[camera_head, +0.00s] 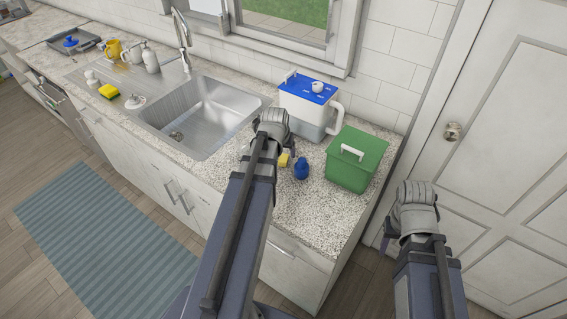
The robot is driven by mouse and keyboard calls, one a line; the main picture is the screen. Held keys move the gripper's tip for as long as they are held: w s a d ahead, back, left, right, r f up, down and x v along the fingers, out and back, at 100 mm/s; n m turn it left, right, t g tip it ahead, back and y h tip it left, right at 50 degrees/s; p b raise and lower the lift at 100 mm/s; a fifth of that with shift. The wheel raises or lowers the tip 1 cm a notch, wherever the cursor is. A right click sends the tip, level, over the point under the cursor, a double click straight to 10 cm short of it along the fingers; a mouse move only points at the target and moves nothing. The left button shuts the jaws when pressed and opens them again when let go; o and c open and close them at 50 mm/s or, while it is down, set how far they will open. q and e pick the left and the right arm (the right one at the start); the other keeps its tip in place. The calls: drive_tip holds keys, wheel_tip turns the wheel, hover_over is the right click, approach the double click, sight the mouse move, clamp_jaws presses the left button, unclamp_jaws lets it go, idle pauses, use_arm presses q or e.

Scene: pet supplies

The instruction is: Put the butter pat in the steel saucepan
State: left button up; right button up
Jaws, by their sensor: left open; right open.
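My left gripper (271,135) is open above the countertop, right of the sink. Its wrist and arm hide much of the fingers and the counter beneath. A small yellow block (284,160) lies on the counter just right of it, partly covered; I cannot tell for sure whether it is the butter pat. I cannot make out a steel saucepan in this view. My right gripper (411,218) is open, beyond the counter's right edge, in front of the door.
A small blue bottle (301,169), a green lidded box (356,161) and a white container with blue lid (308,96) stand near the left gripper. The steel sink (205,112) looks empty.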

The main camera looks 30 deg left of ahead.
sight(284, 158)
use_arm(q)
drive_tip(key=b+x, duration=0.3)
drive_tip(key=x, duration=0.2)
drive_tip(key=shift+b, duration=0.3)
drive_tip(key=shift+r, duration=0.15)
clamp_jaws()
